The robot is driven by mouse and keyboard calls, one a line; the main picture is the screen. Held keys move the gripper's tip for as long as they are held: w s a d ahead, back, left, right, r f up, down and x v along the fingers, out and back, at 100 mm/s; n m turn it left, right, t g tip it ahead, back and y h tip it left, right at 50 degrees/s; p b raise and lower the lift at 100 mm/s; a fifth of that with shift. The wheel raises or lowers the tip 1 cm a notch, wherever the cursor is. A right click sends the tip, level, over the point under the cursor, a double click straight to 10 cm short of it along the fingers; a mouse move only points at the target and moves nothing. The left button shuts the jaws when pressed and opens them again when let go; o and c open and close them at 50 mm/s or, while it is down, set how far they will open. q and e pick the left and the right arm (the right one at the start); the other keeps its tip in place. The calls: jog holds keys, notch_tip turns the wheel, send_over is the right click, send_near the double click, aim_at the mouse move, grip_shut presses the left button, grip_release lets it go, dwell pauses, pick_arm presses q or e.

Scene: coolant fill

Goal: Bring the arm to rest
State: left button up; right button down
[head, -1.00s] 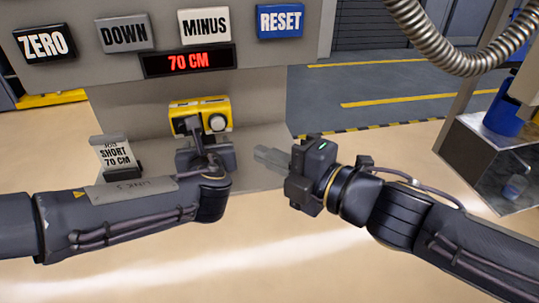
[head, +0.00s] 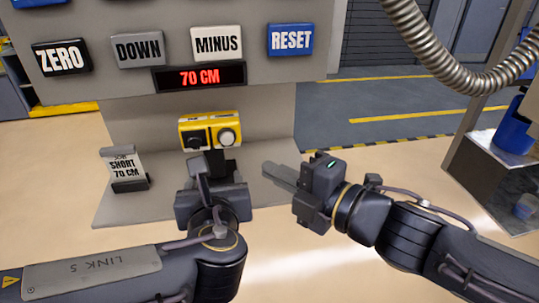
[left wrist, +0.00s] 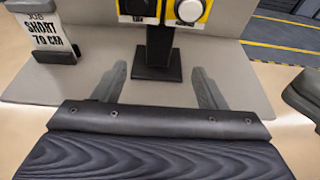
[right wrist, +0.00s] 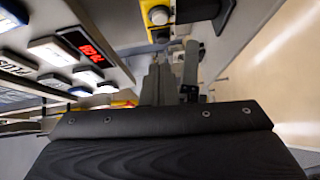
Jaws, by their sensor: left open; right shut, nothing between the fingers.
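My left gripper (head: 203,180) is in front of the yellow control box (head: 211,132), below and nearer than it, and holds nothing. In the left wrist view its two fingers (left wrist: 160,88) stand wide apart, with the black stand of the box beyond them. My right gripper (head: 275,174) is to the right of the left one, with its fingers together and pointing left. In the right wrist view the closed fingers (right wrist: 158,85) show with nothing between them. The yellow box also shows in the left wrist view (left wrist: 206,12), where its white knob and a dark knob are partly cut off.
A panel above has buttons, including RESET (head: 291,39) and MINUS (head: 217,43), and a display (head: 200,77) reading 70 CM. A job card (head: 124,165) reading SHORT 70 CM stands at left. A ribbed hose (head: 455,75) hangs at upper right. A blue container (head: 515,128) stands at right.

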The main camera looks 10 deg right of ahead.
pick_arm(q)
jog(key=s+a+f+n+g+y, duration=0.25)
jog(key=a+f+n+g, duration=0.2)
jog(key=a+n, duration=0.45)
jog(key=s+a+f+n+g+y, duration=0.1)
jog(key=s+a+f+n+g, duration=0.3)
jog(key=a+n, duration=0.45)
pick_arm(e)
jog(key=d+f+m+h, duration=0.85)
jog(key=d+m, duration=0.35)
jog(key=m, duration=0.2)
pick_arm(q)
jog(key=s+f+n+h, duration=0.2)
jog(key=s+n, duration=0.3)
jog(key=n, duration=0.5)
jog(key=s+a+f+n+h, duration=0.1)
jog(key=s+f+n+h, duration=0.2)
jog(key=n, duration=0.7)
jog(key=s+h, duration=0.2)
jog(key=s, duration=0.1)
jog(key=shift+s+a, duration=0.25)
jog(key=shift+a, duration=0.05)
pick_arm(e)
jog(key=s+f+m+g+y, duration=0.1)
jog(key=s+f+m+g, duration=0.6)
jog(key=s+f+m, duration=0.3)
jog(key=s+m, duration=0.2)
jog(key=s, duration=0.1)
jog(key=shift+m+g, duration=0.3)
